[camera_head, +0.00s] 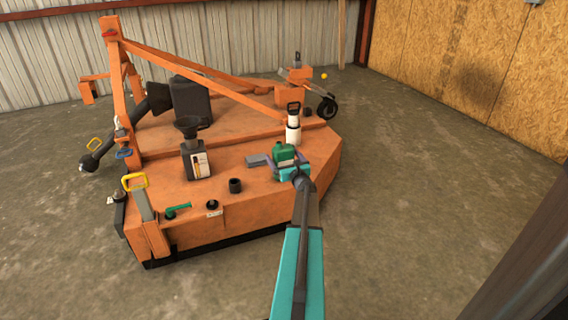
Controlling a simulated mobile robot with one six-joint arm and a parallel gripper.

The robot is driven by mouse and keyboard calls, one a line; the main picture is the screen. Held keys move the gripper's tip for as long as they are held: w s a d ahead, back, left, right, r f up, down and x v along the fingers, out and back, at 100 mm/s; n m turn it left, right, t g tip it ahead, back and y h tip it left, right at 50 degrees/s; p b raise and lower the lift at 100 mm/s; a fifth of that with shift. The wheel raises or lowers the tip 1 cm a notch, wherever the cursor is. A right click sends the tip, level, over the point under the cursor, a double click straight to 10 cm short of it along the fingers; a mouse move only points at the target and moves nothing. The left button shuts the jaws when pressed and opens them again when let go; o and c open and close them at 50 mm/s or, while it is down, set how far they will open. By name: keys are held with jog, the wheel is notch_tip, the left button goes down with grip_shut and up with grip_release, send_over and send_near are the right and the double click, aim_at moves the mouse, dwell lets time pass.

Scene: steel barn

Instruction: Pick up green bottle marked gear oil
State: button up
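The green bottle (284,153) with a dark cap stands on the right part of the orange mower deck (235,215). Its label cannot be read from here. My gripper (286,164) is right at the bottle on its near side, and its teal body hides the bottle's lower part. Greyish finger parts show to the left and right of the bottle. I cannot tell whether they touch it or are closed on it.
A dark jug with a white label and funnel (197,160) stands to the left. A black cup (236,185) is nearer the bottle. A white pump bottle (293,128) stands behind it. An orange sloping bar (205,75) crosses above the deck. Floor to the right is clear.

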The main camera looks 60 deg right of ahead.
aim_at(286, 151)
jog(key=shift+c, duration=0.4)
jog(key=c, duration=1.8)
jog(key=shift+o, duration=0.2)
jog(key=shift+r, duration=0.1)
jog(key=shift+r+p, duration=0.5)
jog(key=shift+r, duration=0.15)
notch_tip(286, 151, up, 3)
jog(key=shift+f+p, duration=0.15)
jog(key=shift+p, duration=0.7)
jog(key=s+a+p, duration=0.1)
jog(key=s+a, duration=0.1)
jog(key=a, duration=0.5)
jog(key=s+a+p, duration=0.2)
jog(key=s+a, duration=0.1)
jog(key=a, duration=0.5)
jog(key=shift+s+r, duration=0.25)
jog(key=shift+r, duration=0.2)
jog(key=shift+w+a, duration=0.1)
